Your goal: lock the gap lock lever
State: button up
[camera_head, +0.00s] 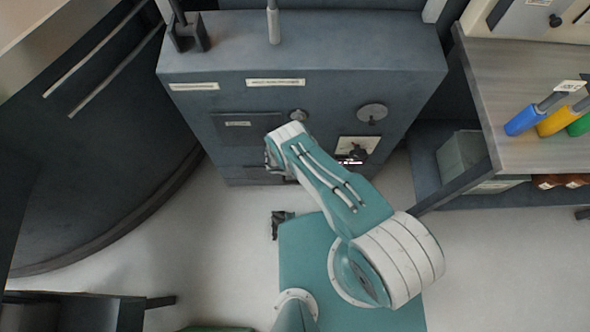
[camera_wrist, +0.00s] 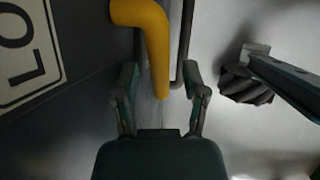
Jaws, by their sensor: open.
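A yellow bent lever (camera_wrist: 150,30) shows in the wrist view, coming from the top and turning down to an end between my fingers. My gripper (camera_wrist: 160,72) is open, with one finger on each side of the lever's lower part; I cannot tell whether either finger touches it. A white plate with large black letters "LO" (camera_wrist: 28,45) is on the dark panel at left. In the head view my arm covers the gripper and the lever.
A dark cabinet (camera_head: 230,65) with labels, a round knob (camera_head: 372,113) and a black switch (camera_head: 357,150) stands ahead. A workbench (camera_head: 500,85) with blue, yellow and green handled tools (camera_head: 526,121) is at right. A curved dark housing (camera_head: 90,150) is at left. Pale floor lies between.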

grip_shut()
